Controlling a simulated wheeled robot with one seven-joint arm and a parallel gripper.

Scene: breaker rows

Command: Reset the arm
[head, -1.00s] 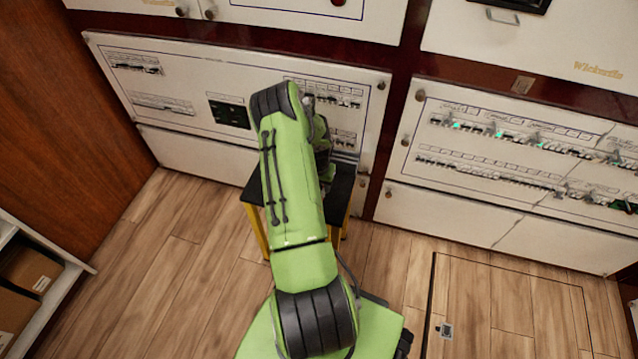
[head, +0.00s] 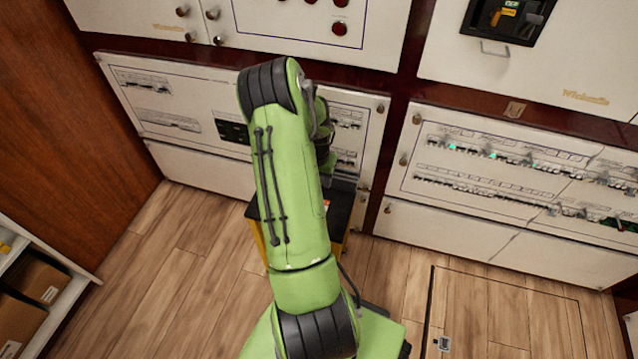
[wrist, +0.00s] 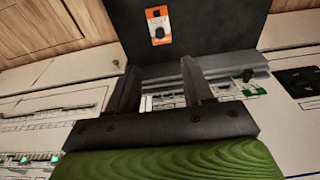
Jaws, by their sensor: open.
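My green arm (head: 290,190) reaches forward and bends down in front of the left breaker panel (head: 170,105). My gripper (wrist: 160,74) shows in the wrist view with its two dark fingers apart and nothing between them. Beyond the fingers are a grey ledge and part of a breaker row. In the head view my own arm hides the gripper. A black-topped stool (head: 342,212) with yellow legs stands beneath the arm. Its top (wrist: 205,25) also shows in the wrist view, with an orange and white item (wrist: 158,25) on it.
The right breaker panel (head: 500,170) carries rows of switches with a few green lights. Cabinets with knobs and a red button (head: 340,29) are above. A shelf with boxes (head: 38,275) stands at left. Wooden floor (head: 180,280) is clear at left; a floor hatch (head: 510,310) is at right.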

